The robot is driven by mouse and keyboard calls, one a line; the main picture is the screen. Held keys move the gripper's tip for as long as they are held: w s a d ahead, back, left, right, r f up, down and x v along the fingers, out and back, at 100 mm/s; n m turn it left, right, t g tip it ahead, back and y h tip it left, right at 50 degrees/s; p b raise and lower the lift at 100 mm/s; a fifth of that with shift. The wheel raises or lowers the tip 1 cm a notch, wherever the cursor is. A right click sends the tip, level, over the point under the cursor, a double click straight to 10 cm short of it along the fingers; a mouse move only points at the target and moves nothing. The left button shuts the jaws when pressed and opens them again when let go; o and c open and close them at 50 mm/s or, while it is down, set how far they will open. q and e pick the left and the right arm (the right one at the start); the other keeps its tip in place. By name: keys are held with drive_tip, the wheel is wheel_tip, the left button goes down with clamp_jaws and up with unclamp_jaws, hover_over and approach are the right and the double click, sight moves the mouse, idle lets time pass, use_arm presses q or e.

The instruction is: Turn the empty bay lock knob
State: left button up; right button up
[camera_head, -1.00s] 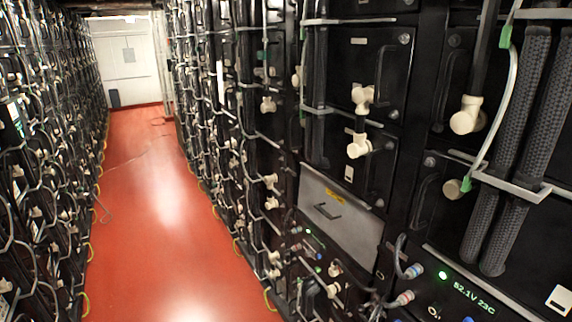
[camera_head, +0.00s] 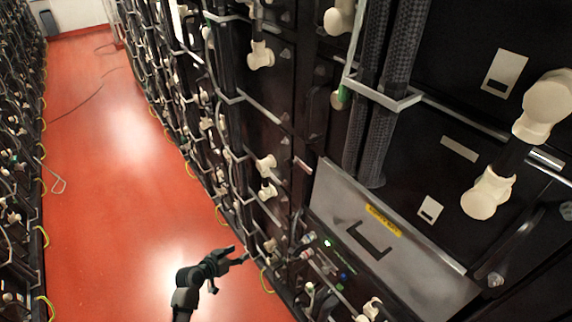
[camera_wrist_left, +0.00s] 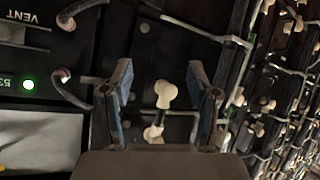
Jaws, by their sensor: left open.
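The empty bay is closed by a grey cover panel (camera_head: 420,262) with a yellow label (camera_head: 383,219) and a dark handle (camera_head: 368,243), low on the right-hand rack. A small round metal knob (camera_head: 495,280) shows at the panel's lower right; I cannot tell if it is the lock knob or how it is turned. My left gripper (camera_head: 241,256) is open and empty, out over the aisle to the left of the panel. In the left wrist view its open fingers (camera_wrist_left: 165,80) frame white connectors (camera_wrist_left: 160,105) beyond them. My right gripper is not in view.
White cable connectors (camera_head: 488,192) stick out of the rack above the panel. Braided black cables (camera_head: 385,110) hang down left of them. A module with a green light (camera_head: 327,243) sits at the panel's left.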

use_arm(q)
drive_tip(key=w+d+r+m+t+h, duration=0.1)
drive_tip(key=w+r+m+h, duration=0.1)
drive_tip(key=r, duration=0.8)
drive_tip(key=w+d+r+m+t+h, duration=0.1)
drive_tip(key=w+r+m+h, duration=0.1)
drive_tip(key=r, duration=0.8)
drive_tip(key=m+g+h, duration=0.1)
drive_tip(key=m+h, duration=0.2)
drive_tip(key=m, duration=0.1)
approach(287, 164)
drive_tip(key=v, duration=0.6)
drive_tip(key=p+x, duration=0.2)
drive_tip(key=x, duration=1.5)
drive_tip(key=shift+d+f, duration=0.1)
drive_tip(key=shift+d, duration=0.05)
drive_tip(key=shift+a, duration=0.4)
drive_tip(key=shift+c, duration=0.8)
drive_tip(key=c, duration=0.8)
drive_tip(key=shift+s+d, duration=0.1)
clamp_jaws()
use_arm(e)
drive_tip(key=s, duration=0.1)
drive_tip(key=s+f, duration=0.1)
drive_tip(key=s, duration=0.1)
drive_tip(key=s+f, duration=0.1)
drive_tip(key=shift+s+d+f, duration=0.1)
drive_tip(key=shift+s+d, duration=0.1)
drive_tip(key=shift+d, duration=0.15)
